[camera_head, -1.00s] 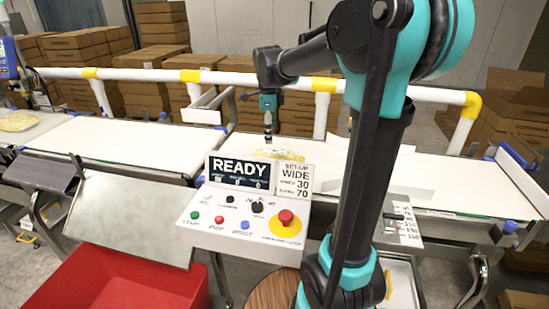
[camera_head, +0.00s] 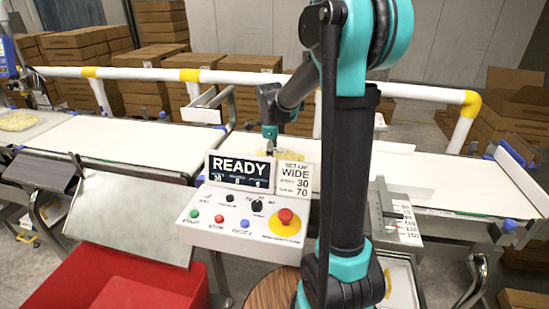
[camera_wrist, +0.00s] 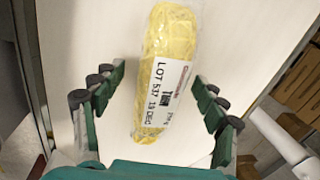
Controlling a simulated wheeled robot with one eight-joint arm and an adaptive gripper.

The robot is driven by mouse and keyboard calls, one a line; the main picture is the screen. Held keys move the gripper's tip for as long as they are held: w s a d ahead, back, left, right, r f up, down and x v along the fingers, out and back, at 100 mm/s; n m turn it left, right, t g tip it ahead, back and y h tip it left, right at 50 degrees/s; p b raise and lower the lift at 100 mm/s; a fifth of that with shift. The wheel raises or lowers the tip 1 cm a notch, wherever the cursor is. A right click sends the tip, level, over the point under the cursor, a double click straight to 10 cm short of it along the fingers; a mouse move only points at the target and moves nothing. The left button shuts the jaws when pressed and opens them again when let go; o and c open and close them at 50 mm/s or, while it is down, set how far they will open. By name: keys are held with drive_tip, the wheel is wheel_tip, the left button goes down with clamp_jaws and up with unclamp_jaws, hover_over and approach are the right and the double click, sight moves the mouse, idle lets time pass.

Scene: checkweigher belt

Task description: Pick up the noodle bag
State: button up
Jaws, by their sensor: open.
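A clear noodle bag with yellow noodles and a white label reading LOT 537 13 DEC (camera_wrist: 168,60) lies lengthwise on the white belt in the wrist view. In the head view only a yellow strip of it (camera_head: 288,154) shows behind the display panel. My gripper (camera_wrist: 158,85) is open, with one finger on each side of the bag and a visible gap to both. In the head view my gripper (camera_head: 271,145) is over the bag, its fingertips hidden by the panel.
A control panel (camera_head: 212,232) with a READY display stands in front of the belt (camera_head: 450,175). Another yellow bag (camera_head: 18,121) lies on the far left belt. A red bin (camera_head: 125,285) is at the lower left. A white rail (camera_head: 240,77) runs behind.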

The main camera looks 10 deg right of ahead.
drive_tip(key=c, duration=1.5)
drive_tip(key=shift+r, duration=0.15)
wheel_tip(320, 180, up, 20)
drive_tip(key=shift+f, duration=0.1)
